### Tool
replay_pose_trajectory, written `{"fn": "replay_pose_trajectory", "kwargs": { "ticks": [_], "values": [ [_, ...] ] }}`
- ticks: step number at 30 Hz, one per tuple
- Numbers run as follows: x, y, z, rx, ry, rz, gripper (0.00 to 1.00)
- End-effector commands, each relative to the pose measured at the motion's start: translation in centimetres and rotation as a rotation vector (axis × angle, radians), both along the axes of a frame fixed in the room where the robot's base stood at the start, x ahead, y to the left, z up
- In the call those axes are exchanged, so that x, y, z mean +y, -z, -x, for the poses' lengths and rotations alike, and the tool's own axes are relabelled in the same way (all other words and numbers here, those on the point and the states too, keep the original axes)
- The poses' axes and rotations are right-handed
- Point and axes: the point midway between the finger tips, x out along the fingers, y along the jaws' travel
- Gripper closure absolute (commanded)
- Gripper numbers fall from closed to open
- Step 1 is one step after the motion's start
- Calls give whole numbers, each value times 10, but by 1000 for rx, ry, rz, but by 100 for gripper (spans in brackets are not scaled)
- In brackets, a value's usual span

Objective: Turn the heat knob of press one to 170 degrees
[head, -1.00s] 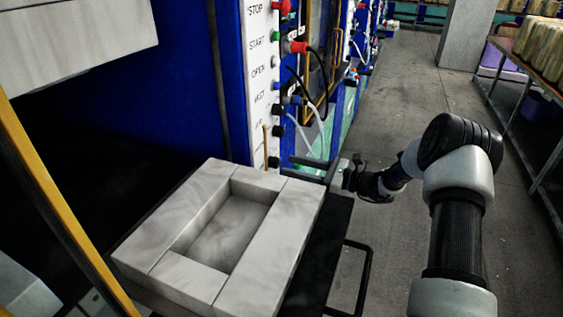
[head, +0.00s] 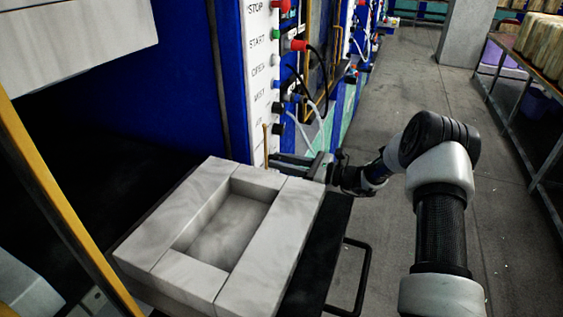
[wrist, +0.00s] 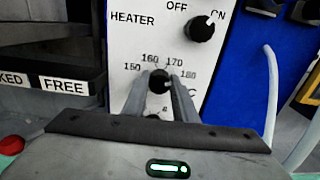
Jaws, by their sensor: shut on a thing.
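The heat knob (wrist: 159,80) is a small black dial on the white panel, below a scale marked 150, 160, 170 and 180. Its pointer is too small to read surely. My gripper (wrist: 160,92) has one finger on each side of the knob and is shut on it. In the head view my gripper (head: 280,160) reaches the lower end of the white control panel (head: 258,80) from the right, and its fingers hide the knob there.
A black HEATER switch (wrist: 201,28) sits above the dial, between OFF and ON. A pale block mould (head: 295,225) lies just below my gripper in the head view. Black cables and a pale hose (head: 318,115) hang beside the panel. The floor aisle (head: 400,100) at right is clear.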

Motion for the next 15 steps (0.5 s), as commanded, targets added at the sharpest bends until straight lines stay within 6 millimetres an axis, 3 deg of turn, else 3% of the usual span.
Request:
{"fn": "replay_pose_trajectory", "kwargs": {
  "ticks": [8,15],
  "values": [
    [-1,4,1,-57,0,24,97],
    [-1,6,1,-207,1,85,97]
  ]
}}
